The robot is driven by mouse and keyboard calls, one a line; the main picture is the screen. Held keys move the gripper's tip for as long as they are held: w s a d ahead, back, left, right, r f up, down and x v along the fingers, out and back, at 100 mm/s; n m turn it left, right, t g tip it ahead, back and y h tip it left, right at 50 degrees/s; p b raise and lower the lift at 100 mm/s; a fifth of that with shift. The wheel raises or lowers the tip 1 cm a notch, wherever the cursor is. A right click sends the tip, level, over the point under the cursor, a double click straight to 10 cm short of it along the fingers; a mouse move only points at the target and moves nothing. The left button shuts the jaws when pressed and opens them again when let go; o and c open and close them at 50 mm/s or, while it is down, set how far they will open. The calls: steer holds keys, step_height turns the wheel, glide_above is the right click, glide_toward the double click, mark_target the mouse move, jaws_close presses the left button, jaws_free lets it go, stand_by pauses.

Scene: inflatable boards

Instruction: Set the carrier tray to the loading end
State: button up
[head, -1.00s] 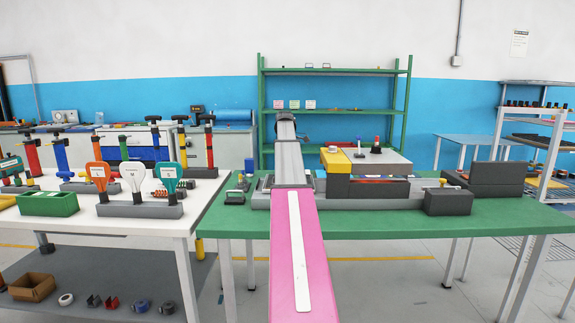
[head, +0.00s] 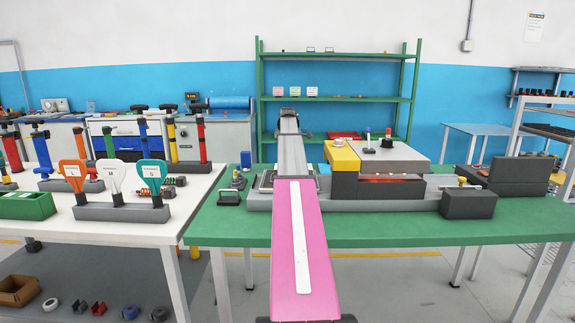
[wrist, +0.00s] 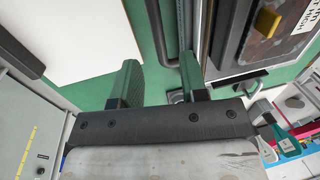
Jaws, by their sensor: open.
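My gripper (wrist: 159,72) is open and empty in the wrist view, its two green fingers apart above the green table (wrist: 115,20). A grey bar (wrist: 159,32) lies near the fingertips, apparently below them. In the head view my arm hides my gripper and part of the long grey rail unit (head: 385,203). This unit carries a yellow block (head: 342,156), a grey-topped housing (head: 398,155) and an orange glow beneath.
A white table (head: 150,232) with colored paddles (head: 115,180) and upright tools is at left. The green table's front strip (head: 400,233) is clear.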

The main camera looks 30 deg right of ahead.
steer(key=shift+s+a+f, duration=0.1)
steer(key=shift+s+f, duration=0.05)
steer(key=shift+f, duration=0.9)
steer(key=shift+s+a+f, duration=0.1)
steer(key=shift+s+f, duration=0.05)
steer(key=shift+f, duration=0.9)
jaws_close()
steer(key=shift+s+d, duration=0.1)
